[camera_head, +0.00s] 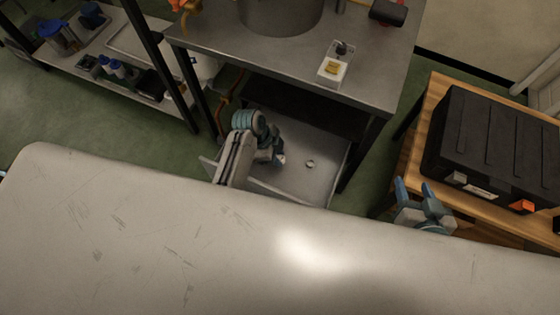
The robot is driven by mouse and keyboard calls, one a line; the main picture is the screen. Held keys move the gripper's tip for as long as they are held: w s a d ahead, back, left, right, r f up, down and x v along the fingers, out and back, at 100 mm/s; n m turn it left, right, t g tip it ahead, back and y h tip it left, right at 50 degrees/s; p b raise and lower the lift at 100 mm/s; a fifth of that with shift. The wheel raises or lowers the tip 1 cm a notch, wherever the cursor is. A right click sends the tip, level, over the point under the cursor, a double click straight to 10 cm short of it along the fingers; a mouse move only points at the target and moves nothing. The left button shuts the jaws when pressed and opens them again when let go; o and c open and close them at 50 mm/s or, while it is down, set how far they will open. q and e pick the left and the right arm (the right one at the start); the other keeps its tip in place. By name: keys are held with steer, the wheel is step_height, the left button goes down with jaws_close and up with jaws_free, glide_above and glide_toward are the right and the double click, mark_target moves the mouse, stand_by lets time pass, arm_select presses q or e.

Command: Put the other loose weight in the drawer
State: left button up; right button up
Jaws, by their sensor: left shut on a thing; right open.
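The drawer (322,185) is a pale grey open tray under the steel table. A small round pale metal weight (310,164) lies on its floor, towards the right. My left gripper (279,159) is over the left part of the drawer, left of that weight and apart from it. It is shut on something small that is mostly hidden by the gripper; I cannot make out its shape. My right gripper (414,189) is open and empty, with its blue fingers pointing up, right of the table and in front of the wooden stand.
The steel table (385,85) stands over the drawer, with its legs on both sides. A black case (490,150) lies on the wooden stand (425,120) at right.

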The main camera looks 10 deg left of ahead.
mark_target(282, 168)
arm_select(q)
step_height(282, 168, down, 2)
steer(key=shift+f, duration=0.25)
step_height(282, 168, down, 3)
steer(key=shift+f+b, duration=0.1)
steer(key=shift+b, duration=0.65)
steer(key=shift+f, duration=0.1)
arm_select(e)
steer(key=w+d+r+t, duration=0.1)
steer(key=w+r+t, duration=0.3)
steer(key=r, duration=0.6)
steer(key=shift+w+t, duration=0.3)
steer(key=shift+t, duration=0.9)
arm_select(q)
steer(key=shift+f, duration=0.1)
steer(key=o, duration=1)
steer(key=shift+c, duration=0.2)
